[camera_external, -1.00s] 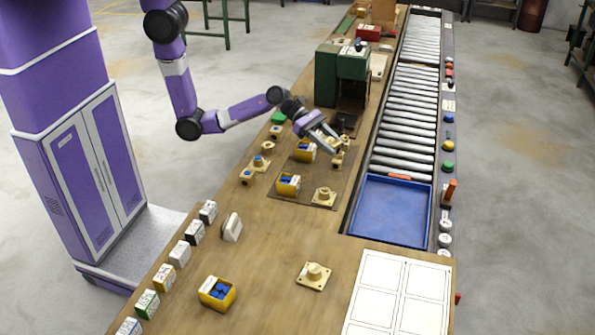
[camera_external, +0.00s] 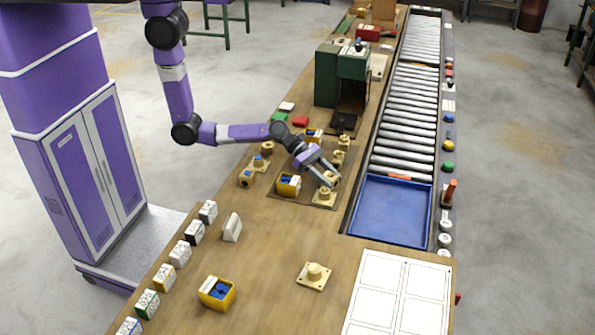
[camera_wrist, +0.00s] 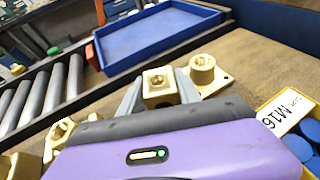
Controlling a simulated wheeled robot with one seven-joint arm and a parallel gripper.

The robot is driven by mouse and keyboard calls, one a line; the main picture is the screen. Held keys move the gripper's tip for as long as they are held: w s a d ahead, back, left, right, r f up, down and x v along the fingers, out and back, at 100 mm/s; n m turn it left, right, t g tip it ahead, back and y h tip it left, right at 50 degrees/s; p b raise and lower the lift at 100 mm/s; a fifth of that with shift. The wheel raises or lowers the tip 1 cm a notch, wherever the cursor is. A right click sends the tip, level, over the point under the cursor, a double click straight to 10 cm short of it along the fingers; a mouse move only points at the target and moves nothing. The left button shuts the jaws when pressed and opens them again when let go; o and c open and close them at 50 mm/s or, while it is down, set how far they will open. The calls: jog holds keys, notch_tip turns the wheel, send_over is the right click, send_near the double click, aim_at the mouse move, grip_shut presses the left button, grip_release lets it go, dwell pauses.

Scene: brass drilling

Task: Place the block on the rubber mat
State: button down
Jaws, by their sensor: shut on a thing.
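My gripper (camera_external: 327,177) is shut on a brass-coloured block (camera_wrist: 160,86) with a round hole in its top; the block sits between the fingers in the wrist view. In the external view the held block (camera_external: 333,179) is small and partly hidden by the fingers. The gripper is low over the right part of a flat brown mat (camera_external: 305,196), which appears to be the rubber mat. I cannot tell whether the block touches the mat. A brass flanged part (camera_external: 324,196) stands just in front of the gripper and also shows beside the block in the wrist view (camera_wrist: 203,71).
A yellow bin with blue pieces (camera_external: 289,185) stands left of the gripper, another (camera_external: 314,136) behind it. More brass parts (camera_external: 341,148) stand at the back right. A blue tray (camera_external: 392,210) and rollers (camera_external: 405,120) lie to the right. The green press (camera_external: 342,75) stands behind.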

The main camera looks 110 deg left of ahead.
dwell(0.3)
jog(key=c, duration=0.8)
grip_release()
jog(key=shift+f, duration=0.15)
jog(key=shift+c, duration=0.2)
jog(key=v, duration=1.2)
jog(key=shift+a, duration=0.1)
